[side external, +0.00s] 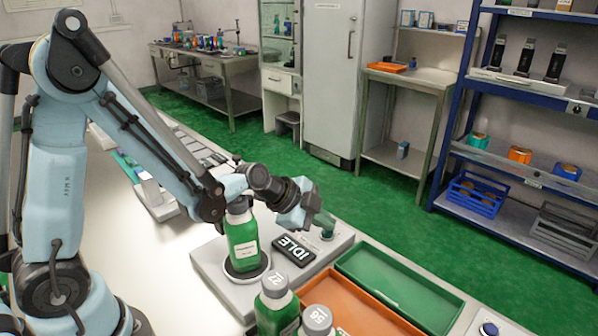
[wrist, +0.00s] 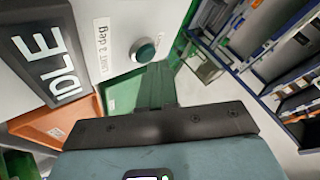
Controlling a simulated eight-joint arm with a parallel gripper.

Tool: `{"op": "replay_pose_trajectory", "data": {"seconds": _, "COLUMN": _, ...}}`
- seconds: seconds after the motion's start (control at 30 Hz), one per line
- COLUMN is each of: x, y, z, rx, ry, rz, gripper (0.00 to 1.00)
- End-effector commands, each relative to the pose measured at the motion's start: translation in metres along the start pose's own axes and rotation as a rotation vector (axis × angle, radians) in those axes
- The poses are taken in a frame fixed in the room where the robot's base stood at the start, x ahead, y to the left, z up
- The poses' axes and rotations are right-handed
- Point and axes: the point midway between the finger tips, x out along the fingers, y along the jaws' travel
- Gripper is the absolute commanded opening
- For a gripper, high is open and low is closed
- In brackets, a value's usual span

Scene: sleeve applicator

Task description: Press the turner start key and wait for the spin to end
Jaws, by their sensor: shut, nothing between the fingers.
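The turner (side external: 212,268) is a light grey box on the bench with a display (side external: 293,250) reading IDLE. A green bottle (side external: 242,245) with a white label stands upright on its round plate, its cap partly behind my arm. A round dark green key (side external: 327,235) is at the turner's far right corner. It also shows in the wrist view (wrist: 145,51), just left of my fingers. My gripper (side external: 323,218) is shut and empty, its fingertips close above the key. I cannot tell whether they touch it. In the wrist view my gripper (wrist: 157,82) points past the key.
A green tray (side external: 400,288) and an orange tray (side external: 345,300) lie right of the turner. Capped bottles (side external: 277,305) marked with numbers stand in front. A blue-capped item (side external: 488,328) is at the lower right. Blue shelving (side external: 455,120) stands across the green floor.

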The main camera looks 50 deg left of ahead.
Motion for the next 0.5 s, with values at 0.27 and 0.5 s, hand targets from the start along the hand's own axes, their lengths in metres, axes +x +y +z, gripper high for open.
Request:
{"op": "replay_pose_trajectory", "data": {"seconds": 0.27, "x": -0.002, "y": 0.001, "z": 0.000, "rx": 0.000, "ry": 0.000, "rz": 0.000, "gripper": 0.00}}
{"op": "replay_pose_trajectory", "data": {"seconds": 0.5, "x": -0.014, "y": -0.008, "z": -0.009, "rx": 0.000, "ry": 0.000, "rz": 0.000, "gripper": 0.00}}
